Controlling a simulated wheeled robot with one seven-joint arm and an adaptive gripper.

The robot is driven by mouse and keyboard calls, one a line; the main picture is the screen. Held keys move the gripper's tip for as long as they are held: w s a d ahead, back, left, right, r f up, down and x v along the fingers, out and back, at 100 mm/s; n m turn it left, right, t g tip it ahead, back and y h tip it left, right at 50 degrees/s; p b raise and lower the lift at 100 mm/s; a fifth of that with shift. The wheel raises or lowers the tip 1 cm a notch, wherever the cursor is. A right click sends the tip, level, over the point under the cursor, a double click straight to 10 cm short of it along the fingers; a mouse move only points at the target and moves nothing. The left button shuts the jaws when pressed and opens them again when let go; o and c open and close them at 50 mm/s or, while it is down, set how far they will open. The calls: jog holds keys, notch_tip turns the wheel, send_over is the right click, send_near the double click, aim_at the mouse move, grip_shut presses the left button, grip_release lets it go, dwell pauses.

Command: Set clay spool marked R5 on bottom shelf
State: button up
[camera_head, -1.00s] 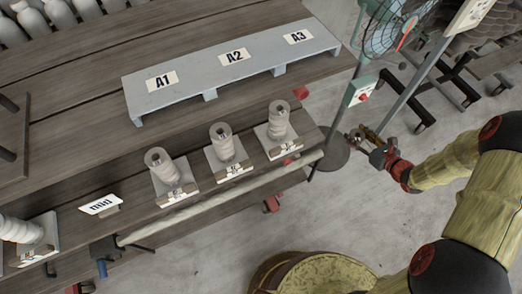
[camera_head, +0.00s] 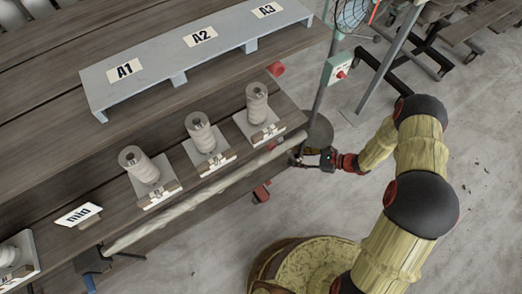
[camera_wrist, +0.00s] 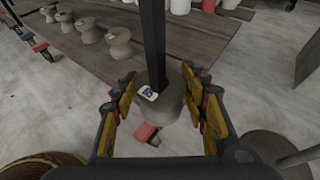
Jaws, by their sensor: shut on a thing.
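My gripper (camera_head: 308,158) is at the table's right front corner, beyond the end of the pale front rail. In the wrist view my gripper (camera_wrist: 160,105) has its fingers on both sides of a grey spool (camera_wrist: 173,106), shut on it. A small white tag (camera_wrist: 148,92) shows there; its marking is too small to read surely. In the head view the held spool is hard to make out. A grey-blue raised shelf (camera_head: 155,62) carries signs A1, A2 and A3 and is bare. Below it, a left spool (camera_head: 138,165), middle spool (camera_head: 200,132) and right spool (camera_head: 257,103) stand on tagged pads.
The pale rail (camera_head: 205,193) runs along the front edge. A fan post (camera_head: 328,80) with a switch box (camera_head: 338,68) is close to my gripper.

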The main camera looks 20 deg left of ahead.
jog(key=a, duration=0.3)
jog(key=a+b, duration=0.1)
jog(key=a, duration=0.3)
jog(key=a+b, duration=0.1)
jog(key=a, duration=0.3)
jog(key=shift+w+a, duration=0.25)
jog(key=shift+w, duration=0.05)
jog(key=shift+a+f+b, duration=0.2)
jog(key=shift+f+b, duration=0.4)
jog(key=shift+f, duration=0.3)
jog(key=shift+a+f+b, duration=0.15)
jog(key=shift+f+b, duration=0.4)
jog(key=shift+f, duration=0.3)
jog(key=shift+f, duration=0.15)
jog(key=o, duration=1.3)
jog(key=shift+o, duration=0.4)
